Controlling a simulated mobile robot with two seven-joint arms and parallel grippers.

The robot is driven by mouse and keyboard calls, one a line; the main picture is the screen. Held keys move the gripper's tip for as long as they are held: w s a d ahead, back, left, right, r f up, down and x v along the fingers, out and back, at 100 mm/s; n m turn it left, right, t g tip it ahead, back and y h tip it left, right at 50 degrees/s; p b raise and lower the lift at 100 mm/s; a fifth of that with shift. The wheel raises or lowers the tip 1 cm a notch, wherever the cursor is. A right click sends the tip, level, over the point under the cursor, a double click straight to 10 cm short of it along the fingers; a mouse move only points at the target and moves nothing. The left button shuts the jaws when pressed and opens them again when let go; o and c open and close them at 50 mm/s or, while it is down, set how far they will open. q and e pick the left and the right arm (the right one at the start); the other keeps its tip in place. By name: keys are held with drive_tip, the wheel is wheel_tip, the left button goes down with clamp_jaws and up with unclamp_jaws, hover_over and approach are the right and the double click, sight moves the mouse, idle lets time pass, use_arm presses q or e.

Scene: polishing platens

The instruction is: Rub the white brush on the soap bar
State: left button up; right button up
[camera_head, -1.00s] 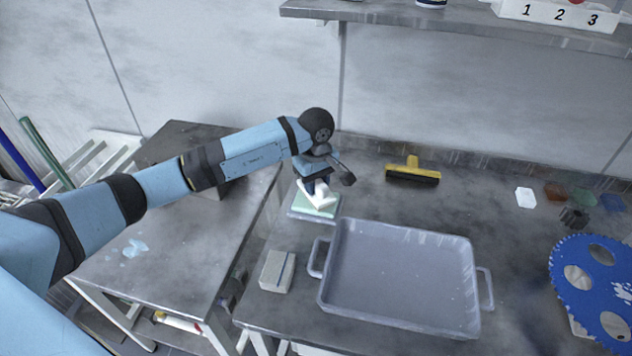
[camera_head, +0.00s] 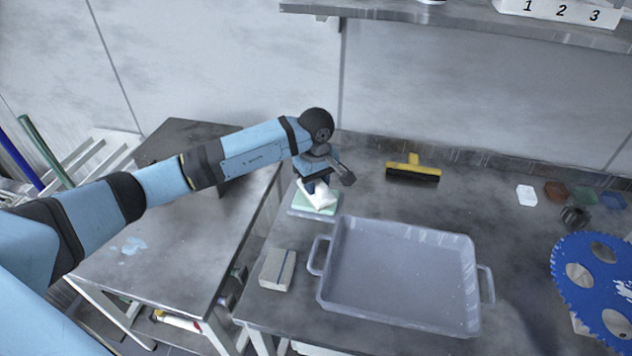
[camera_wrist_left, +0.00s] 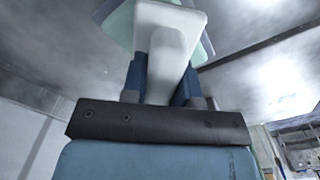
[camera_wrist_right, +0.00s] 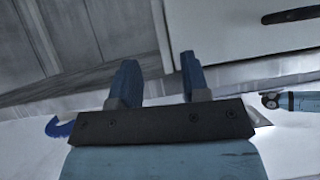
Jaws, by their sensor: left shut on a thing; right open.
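The white brush (camera_head: 321,196) is in my left gripper (camera_head: 314,184), which is shut on it. In the left wrist view the brush (camera_wrist_left: 170,40) stands between the two blue fingers of the left gripper (camera_wrist_left: 162,80). A pale green soap bar (camera_head: 302,204) on a grey base lies under the brush on the table's back left part. Its edges also show behind the brush in the left wrist view (camera_wrist_left: 120,28). The brush overlaps the soap; whether they touch is hard to tell. My right gripper (camera_wrist_right: 157,85) is open and empty, seen only in the right wrist view.
A grey tray (camera_head: 400,222) with handles stands right of the soap. A grey block (camera_head: 277,270) lies in front of the soap. A yellow squeegee (camera_head: 412,168) lies behind the tray. A blue toothed disc (camera_head: 590,250) is at the right. A side table (camera_head: 190,255) stands left.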

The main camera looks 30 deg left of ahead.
use_arm(q)
drive_tip(key=shift+f, duration=0.15)
idle(0.9)
idle(0.4)
drive_tip(key=shift+r, duration=0.8)
drive_tip(key=shift+r+p, duration=1.5)
drive_tip(key=shift+r, duration=1.2)
